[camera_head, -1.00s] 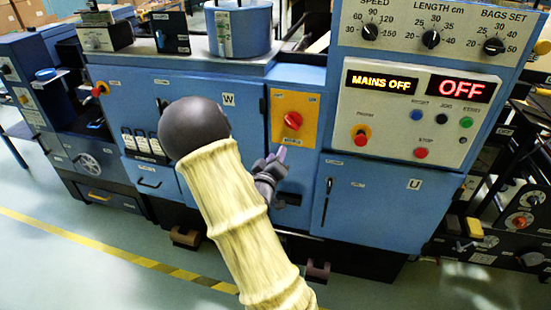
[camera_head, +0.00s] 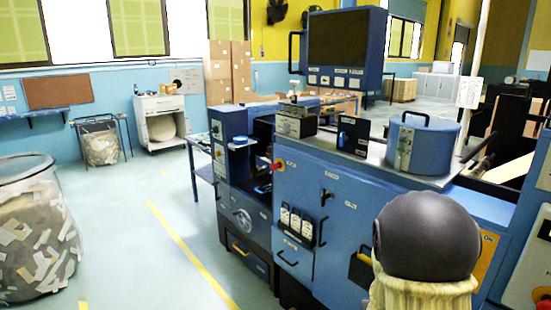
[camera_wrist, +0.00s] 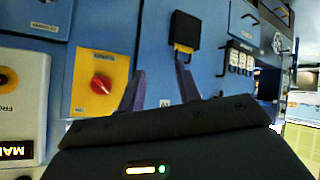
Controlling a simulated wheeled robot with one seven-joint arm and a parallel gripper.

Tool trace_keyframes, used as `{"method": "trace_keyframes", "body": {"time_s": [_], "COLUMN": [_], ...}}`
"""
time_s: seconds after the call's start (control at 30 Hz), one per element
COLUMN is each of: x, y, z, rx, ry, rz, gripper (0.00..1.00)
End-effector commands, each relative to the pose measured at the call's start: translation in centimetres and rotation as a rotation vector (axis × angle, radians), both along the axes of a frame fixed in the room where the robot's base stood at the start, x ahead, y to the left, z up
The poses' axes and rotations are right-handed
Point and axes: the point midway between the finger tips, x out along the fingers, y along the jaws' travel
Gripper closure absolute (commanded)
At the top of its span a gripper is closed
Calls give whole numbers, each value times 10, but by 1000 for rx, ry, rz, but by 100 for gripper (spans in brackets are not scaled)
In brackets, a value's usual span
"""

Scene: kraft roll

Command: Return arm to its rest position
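My arm shows at the lower right of the head view, with a dark grey rounded joint above a cream ribbed sleeve; it hides my gripper there. In the wrist view my gripper (camera_wrist: 160,72) has two purple fingers, apart, with bare blue cabinet showing between them. It is open and empty. The blue machine (camera_head: 330,190) stands just beyond the arm. A red rotary switch (camera_wrist: 101,85) on a yellow plate is left of the fingers in the wrist view. A black and yellow item (camera_wrist: 186,28) is on the cabinet above the fingers.
A clear bin of scraps (camera_head: 35,235) stands at left. The floor (camera_head: 130,240) between bin and machine is clear, with a yellow line.

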Motion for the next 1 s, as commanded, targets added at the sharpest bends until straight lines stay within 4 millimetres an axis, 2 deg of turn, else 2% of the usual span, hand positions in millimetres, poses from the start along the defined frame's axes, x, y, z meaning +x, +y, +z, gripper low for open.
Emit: {"method": "trace_keyframes", "body": {"time_s": [0.03, 0.2, 0.3, 0.43, 0.5, 0.63, 0.73, 1.0], "x": [-7, -42, -70, -112, -132, -157, -163, -162], "y": [16, 69, 94, 119, 127, 133, 135, 134], "z": [9, 21, 30, 45, 52, 58, 58, 57], "rx": [65, 242, 312, 364, 373, 373, 372, 373], "ry": [33, 188, 294, 437, 507, 589, 609, 608], "rz": [24, 106, 143, 179, 187, 190, 189, 189], "gripper": [66, 66, 66, 66, 66, 66, 66, 66]}}
